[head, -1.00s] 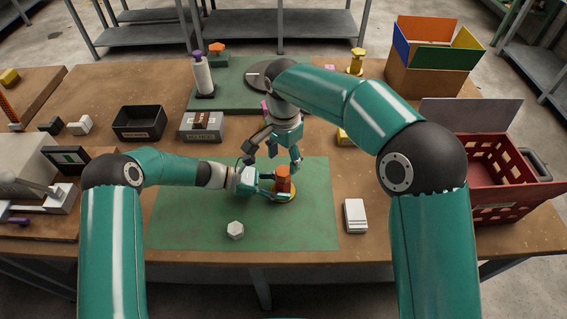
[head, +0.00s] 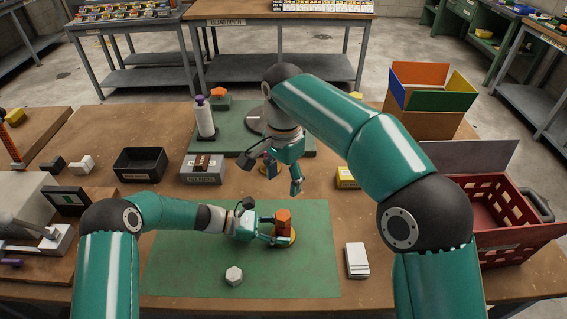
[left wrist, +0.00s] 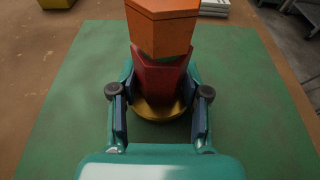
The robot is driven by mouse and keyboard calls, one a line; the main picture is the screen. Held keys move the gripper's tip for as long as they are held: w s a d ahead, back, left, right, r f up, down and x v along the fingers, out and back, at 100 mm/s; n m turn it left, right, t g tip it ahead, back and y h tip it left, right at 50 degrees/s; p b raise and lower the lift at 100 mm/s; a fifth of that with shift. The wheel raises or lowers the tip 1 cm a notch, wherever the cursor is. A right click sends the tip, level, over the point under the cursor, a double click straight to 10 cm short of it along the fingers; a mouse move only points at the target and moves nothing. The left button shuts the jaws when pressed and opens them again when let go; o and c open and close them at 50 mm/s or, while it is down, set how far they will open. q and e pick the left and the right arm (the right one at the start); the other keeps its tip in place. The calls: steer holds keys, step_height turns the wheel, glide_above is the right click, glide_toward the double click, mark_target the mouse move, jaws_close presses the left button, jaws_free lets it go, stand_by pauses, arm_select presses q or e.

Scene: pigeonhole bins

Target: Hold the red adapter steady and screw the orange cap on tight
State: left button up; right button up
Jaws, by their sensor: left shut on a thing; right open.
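The red adapter (left wrist: 160,80) stands upright on a round yellow base (left wrist: 158,110) on the green mat (head: 190,270). The orange cap (left wrist: 163,30) sits on top of the adapter, with a thin green sliver showing between them in the left wrist view. The cap also shows in the head view (head: 283,216). My left gripper (head: 276,234) is shut on the adapter from the left, one finger on each side. My right gripper (head: 283,178) is open and empty, above and behind the cap, apart from it.
A pale hex piece (head: 234,275) lies on the mat near the front. A white box (head: 357,260) lies right of the mat. A black bin (head: 140,163) and a grey bin (head: 203,169) stand behind left. A red crate (head: 495,215) stands at right.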

arm_select(q)
steer(key=shift+s+f, duration=0.1)
steer(key=shift+f, duration=0.25)
arm_select(e)
step_height(320, 180, up, 5)
steer(key=shift+f, duration=0.2)
arm_select(q)
steer(key=o, duration=1.4)
steer(key=shift+c, duration=0.2)
steer(key=shift+a+r, duration=0.1)
steer(key=shift+a, duration=0.05)
steer(key=shift+a+r, duration=0.1)
steer(key=shift+a, duration=0.15)
steer(key=v, duration=1.1)
steer(key=shift+a+r, duration=0.1)
steer(key=shift+r, duration=0.05)
arm_select(e)
steer(key=shift+w, duration=0.1)
